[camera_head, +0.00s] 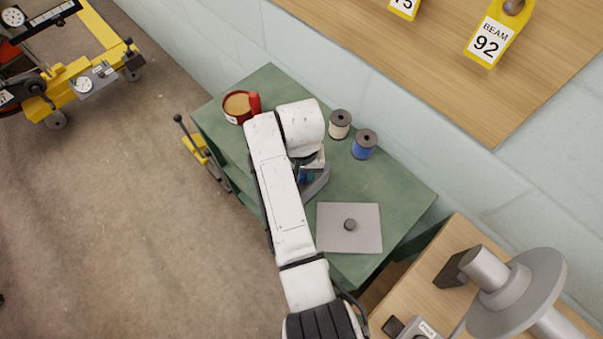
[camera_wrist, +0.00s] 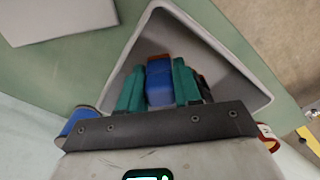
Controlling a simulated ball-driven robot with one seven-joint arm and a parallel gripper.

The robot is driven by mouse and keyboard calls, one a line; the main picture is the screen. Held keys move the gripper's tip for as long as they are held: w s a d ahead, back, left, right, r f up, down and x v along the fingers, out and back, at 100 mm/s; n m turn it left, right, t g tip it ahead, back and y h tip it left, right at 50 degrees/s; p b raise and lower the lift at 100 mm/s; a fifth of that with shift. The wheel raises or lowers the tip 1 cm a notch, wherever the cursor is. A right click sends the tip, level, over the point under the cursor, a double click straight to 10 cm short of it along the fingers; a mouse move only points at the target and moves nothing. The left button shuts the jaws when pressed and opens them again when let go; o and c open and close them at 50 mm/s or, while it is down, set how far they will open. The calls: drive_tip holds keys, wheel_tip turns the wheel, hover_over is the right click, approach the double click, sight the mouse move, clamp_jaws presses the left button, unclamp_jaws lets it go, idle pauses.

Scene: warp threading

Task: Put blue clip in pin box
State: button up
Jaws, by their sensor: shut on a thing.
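My gripper (camera_wrist: 158,72) has teal fingers and is shut on the blue clip (camera_wrist: 160,84). In the wrist view the clip sits between the fingers, in front of the open grey box (camera_wrist: 252,92), which I take for the pin box. Fingers and clip lie within the outline of its rim; I cannot tell how deep they are or whether the clip touches the floor. In the head view my arm covers most of the box (camera_head: 318,187), and a little teal of my gripper (camera_head: 306,173) shows there. The clip cannot be made out clearly in that view.
On the green table (camera_head: 396,190), a grey plate with a knob (camera_head: 335,240) lies near the box. A cream spool (camera_head: 340,126), a blue spool (camera_head: 363,146) and a red tin (camera_head: 232,116) stand toward the back. A wooden bench (camera_head: 440,262) is at the right.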

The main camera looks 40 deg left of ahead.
drive_tip(key=shift+f, duration=0.65)
drive_tip(key=shift+f, duration=0.15)
drive_tip(key=o, duration=0.7)
drive_tip(key=shift+o, duration=0.2)
wheel_tip(320, 180, up, 12)
drive_tip(key=shift+r, duration=0.2)
